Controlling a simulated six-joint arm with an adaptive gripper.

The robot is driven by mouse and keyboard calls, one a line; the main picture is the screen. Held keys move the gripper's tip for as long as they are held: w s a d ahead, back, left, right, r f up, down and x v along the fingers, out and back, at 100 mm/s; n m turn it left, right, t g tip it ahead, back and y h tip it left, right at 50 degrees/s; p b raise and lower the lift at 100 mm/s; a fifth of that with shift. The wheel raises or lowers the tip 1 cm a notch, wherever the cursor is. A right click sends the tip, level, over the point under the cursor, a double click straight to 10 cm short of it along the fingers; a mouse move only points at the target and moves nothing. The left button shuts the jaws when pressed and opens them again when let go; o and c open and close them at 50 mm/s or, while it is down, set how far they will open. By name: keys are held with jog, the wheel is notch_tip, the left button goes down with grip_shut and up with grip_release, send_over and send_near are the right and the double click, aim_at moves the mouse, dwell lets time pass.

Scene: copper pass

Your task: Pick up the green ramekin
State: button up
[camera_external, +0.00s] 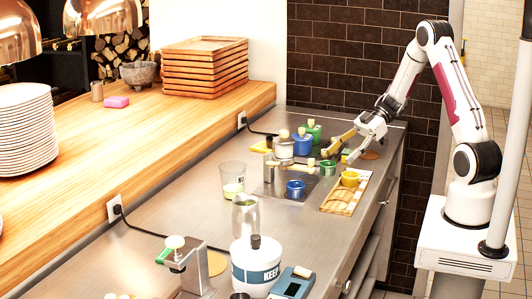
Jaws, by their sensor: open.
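A small green ramekin (327,168) stands on the steel counter, left of the yellow ramekin and beyond the blue one. My gripper (348,158) is open and low over the counter, just right of and slightly beyond the green ramekin. It looks apart from the ramekin, though the exact gap is hard to tell at this size. The inside of the ramekin is too small to make out.
A blue ramekin (295,190) is nearer. Blue (302,146) and green (314,132) pots stand behind. A steel pitcher (245,217) and white tub (256,270) are in the foreground.

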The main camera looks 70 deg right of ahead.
aim_at(322, 169)
jog(key=shift+a+r+x, duration=0.1)
jog(key=shift+r+x, duration=0.1)
jog(key=shift+x, duration=0.7)
jog(key=shift+a+r+x, duration=0.1)
jog(key=shift+r+x, duration=0.05)
jog(key=shift+x, duration=1.6)
jog(key=c, duration=1.2)
